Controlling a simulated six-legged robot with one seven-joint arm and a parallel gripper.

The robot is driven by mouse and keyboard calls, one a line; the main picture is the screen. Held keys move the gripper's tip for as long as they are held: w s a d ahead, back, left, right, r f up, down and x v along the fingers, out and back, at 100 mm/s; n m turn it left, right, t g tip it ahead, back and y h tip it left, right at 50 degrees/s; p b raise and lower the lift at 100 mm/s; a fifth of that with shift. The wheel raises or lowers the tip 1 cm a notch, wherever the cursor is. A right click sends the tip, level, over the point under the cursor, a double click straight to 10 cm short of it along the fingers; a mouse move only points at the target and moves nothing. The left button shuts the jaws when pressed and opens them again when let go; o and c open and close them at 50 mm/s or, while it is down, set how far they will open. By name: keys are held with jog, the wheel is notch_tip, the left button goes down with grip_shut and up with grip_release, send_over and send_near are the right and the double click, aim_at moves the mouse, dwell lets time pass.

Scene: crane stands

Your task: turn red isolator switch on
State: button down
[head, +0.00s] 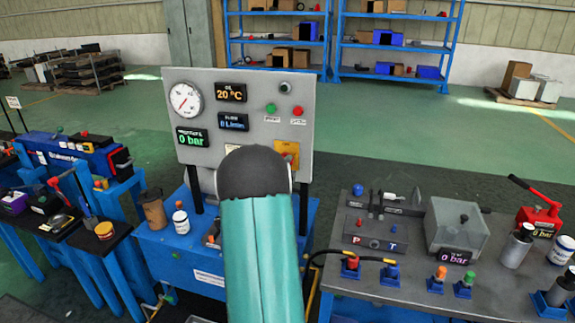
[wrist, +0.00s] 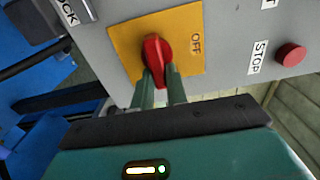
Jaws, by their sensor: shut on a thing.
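The red isolator switch (wrist: 155,50) sits on a yellow plate (wrist: 118,36) on the grey panel in the wrist view. Its handle runs roughly up and down the picture, and an OFF label (wrist: 196,43) is printed to its right. My gripper (wrist: 160,77) is shut on the lower end of the red handle, one green finger on each side. No ON label can be seen. In the head view part of the yellow plate (head: 287,149) shows at the panel's lower right, while my arm hides the gripper and most of the switch.
A red STOP button (wrist: 291,54) is right of the switch in the wrist view. The grey panel (head: 240,95) carries a dial, displays and green and red buttons. A brown cup (head: 154,212) and white jar (head: 181,222) stand below left. A hydraulic bench (head: 340,283) is at right.

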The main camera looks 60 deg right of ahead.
jog(key=c, duration=1.4)
grip_release()
jog(key=shift+a, duration=0.1)
jog(key=s+a, duration=0.2)
jog(key=a, duration=1.1)
jog(key=shift+a, duration=0.25)
